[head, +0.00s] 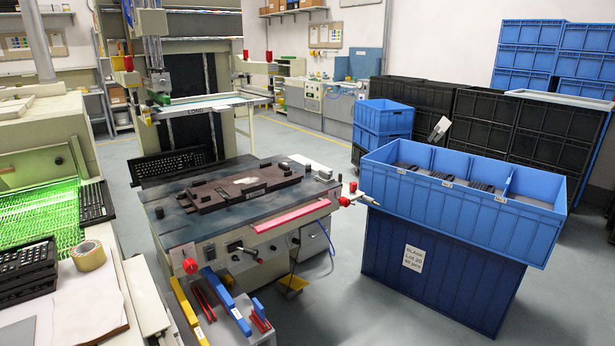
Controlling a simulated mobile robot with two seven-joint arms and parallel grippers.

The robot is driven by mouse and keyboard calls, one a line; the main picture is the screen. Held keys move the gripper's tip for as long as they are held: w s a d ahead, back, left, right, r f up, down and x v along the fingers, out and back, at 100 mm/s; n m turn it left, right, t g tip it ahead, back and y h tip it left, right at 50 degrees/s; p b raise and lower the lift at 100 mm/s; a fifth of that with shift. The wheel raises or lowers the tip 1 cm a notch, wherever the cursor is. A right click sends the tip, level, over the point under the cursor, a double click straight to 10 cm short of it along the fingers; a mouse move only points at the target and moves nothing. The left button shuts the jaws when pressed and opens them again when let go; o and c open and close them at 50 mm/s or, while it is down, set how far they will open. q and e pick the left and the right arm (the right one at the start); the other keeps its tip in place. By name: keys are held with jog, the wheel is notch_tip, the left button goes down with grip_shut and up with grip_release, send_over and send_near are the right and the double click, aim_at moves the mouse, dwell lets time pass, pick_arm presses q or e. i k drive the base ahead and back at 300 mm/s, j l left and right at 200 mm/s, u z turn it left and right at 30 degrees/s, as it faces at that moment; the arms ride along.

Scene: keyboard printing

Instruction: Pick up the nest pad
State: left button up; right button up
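A dark brown plate with raised blocks along its edges (225,196), which looks like the nest pad, lies flat on the dark top of the printing machine (190,222). A pale patch shows near its middle. I cannot tell whether the pad is a separate part of this plate. Neither of my grippers is in view, and nothing is seen touching the plate.
A blue divided crate (465,215) with dark parts stands right of the machine on a darker blue crate (430,275). A red bar (290,216) runs along the machine's front edge. A bench with a tape roll (88,256) and black racks is at left.

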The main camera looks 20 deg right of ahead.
aim_at(325, 177)
jog(key=l+u, duration=0.3)
jog(key=l, duration=0.6)
jog(key=i+l+u, duration=0.2)
jog(key=l, duration=0.35)
jog(key=l+u, duration=0.2)
jog(key=l, duration=0.4)
jog(key=i+l+u, duration=0.2)
jog(key=l, duration=0.4)
jog(key=i+l+u, duration=0.2)
jog(key=l, duration=0.35)
jog(key=l+u, duration=0.25)
jog(key=l, duration=0.25)
jog(key=i+l+u, duration=0.2)
jog(key=l, duration=0.4)
jog(key=i+l, duration=0.1)
jog(key=l, duration=0.2)
jog(key=i+l+u, duration=0.1)
jog(key=l, duration=0.25)
jog(key=i+l, duration=0.1)
jog(key=l, duration=0.2)
jog(key=u, duration=0.05)
